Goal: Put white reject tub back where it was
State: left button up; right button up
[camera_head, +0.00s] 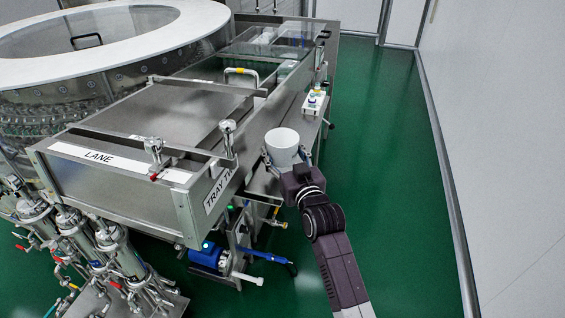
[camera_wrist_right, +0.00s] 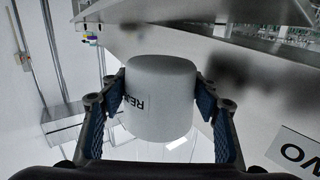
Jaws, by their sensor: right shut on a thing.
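The white reject tub (camera_head: 282,143) is in my right gripper (camera_head: 286,160), next to the right side of the steel machine in the head view. In the right wrist view the tub (camera_wrist_right: 161,90) sits between the two blue-padded fingers of the gripper (camera_wrist_right: 160,105), with part of a dark-lettered label showing on its wall. The fingers are shut on its sides. Whether its base touches the steel ledge cannot be told. My left gripper is not in view.
A steel lane housing (camera_head: 120,175) with a "LANE" label stands left of the tub. A small white control box (camera_head: 314,103) is on the side ledge beyond it. A blue motor (camera_head: 208,256) is below. Green floor (camera_head: 385,180) is open to the right, up to the white wall.

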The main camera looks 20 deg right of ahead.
notch_tip(320, 180, down, 4)
jog(key=shift+f, duration=0.1)
jog(key=shift+f, duration=0.15)
jog(key=o, duration=1.2)
jog(key=shift+c, duration=0.2)
